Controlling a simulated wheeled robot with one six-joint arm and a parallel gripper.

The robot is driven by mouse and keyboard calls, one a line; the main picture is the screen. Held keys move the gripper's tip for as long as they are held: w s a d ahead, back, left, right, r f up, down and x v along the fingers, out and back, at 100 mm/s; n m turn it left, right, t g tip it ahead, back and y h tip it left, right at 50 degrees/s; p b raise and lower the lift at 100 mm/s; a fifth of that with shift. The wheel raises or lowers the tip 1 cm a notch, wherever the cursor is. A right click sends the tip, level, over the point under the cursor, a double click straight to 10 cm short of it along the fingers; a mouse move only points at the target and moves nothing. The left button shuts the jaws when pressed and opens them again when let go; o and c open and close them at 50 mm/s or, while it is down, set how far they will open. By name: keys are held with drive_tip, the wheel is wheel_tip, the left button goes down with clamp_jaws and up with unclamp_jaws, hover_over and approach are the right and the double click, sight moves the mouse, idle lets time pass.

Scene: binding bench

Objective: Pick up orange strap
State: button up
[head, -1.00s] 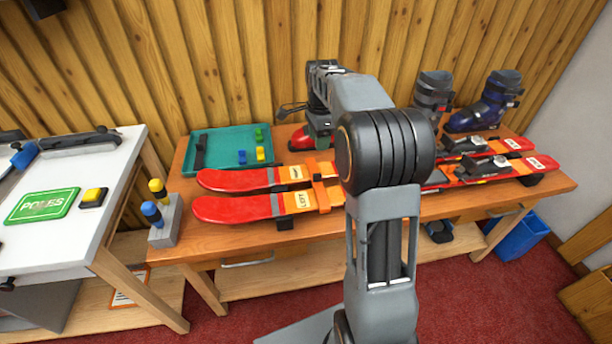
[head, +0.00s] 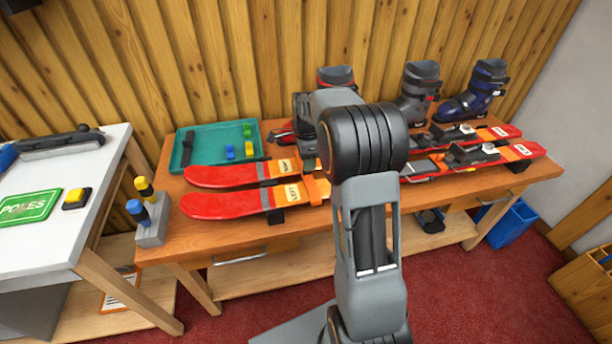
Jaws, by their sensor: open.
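The orange strap (head: 317,188) lies across the red skis, near the label plates. My arm covers its right part. The near ski (head: 225,205) is marked LEFT, and the far ski (head: 220,175) lies parallel behind it. My gripper (head: 306,148) is partly in view as a dark and grey shape just beyond the strap, left of my arm's big joint. Its fingertips are hard to make out, and I see nothing held in it. I cannot tell how close it is to the strap.
A teal tray (head: 183,135) with small blocks lies at the back left of the bench (head: 170,252). A grey holder (head: 152,232) with blue and yellow-topped tools stands at the left end. Ski boots (head: 418,90) stand along the back. A white table (head: 95,215) is at left.

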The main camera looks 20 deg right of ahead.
drive_tip(key=shift+f, duration=1.8)
clamp_jaws()
